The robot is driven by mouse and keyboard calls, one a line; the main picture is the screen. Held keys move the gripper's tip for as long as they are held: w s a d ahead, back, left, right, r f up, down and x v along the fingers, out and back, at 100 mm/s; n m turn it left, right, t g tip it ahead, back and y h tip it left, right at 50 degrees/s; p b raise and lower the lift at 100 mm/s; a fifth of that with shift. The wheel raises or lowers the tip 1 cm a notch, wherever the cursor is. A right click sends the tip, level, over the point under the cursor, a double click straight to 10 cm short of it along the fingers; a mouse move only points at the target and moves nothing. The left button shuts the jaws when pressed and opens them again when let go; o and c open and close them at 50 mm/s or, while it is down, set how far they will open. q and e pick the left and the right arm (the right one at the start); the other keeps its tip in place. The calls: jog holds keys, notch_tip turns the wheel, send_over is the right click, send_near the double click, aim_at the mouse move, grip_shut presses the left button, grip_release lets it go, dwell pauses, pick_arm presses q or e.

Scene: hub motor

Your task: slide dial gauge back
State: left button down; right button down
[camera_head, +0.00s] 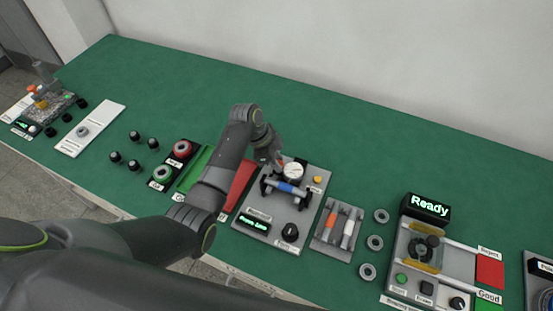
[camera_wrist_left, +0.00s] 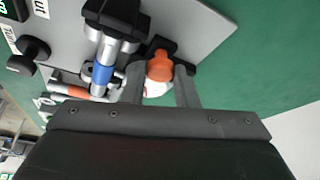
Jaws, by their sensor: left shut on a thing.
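The dial gauge (camera_head: 293,171) has a round white face and stands at the back of a grey fixture plate (camera_head: 312,202). My left gripper (camera_head: 279,163) reaches down to it from the left. In the left wrist view, the left gripper (camera_wrist_left: 160,76) is shut on the gauge's orange knob (camera_wrist_left: 160,66), with part of the white face (camera_wrist_left: 157,89) showing below between the fingers. A silver shaft with a blue band (camera_head: 285,187) lies across dark supports just in front of the gauge; it also shows in the left wrist view (camera_wrist_left: 103,75). My right gripper is out of view.
A tray with orange and white shafts (camera_head: 340,228) and several grey rings (camera_head: 375,242) lie right. The green table (camera_head: 400,150) behind is clear.

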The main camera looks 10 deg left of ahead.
pick_arm(q)
jog(key=shift+w+d+f+b, duration=0.1)
jog(key=shift+w+d+b, duration=0.1)
jog(key=shift+w+b, duration=0.8)
jog(key=shift+w+d, duration=0.1)
jog(key=shift+w, duration=0.55)
jog(key=shift+r, duration=0.3)
jog(key=c, duration=1.5)
grip_release()
jog(key=o, duration=0.4)
jog(key=shift+w+f, duration=0.15)
jog(key=shift+c, duration=0.2)
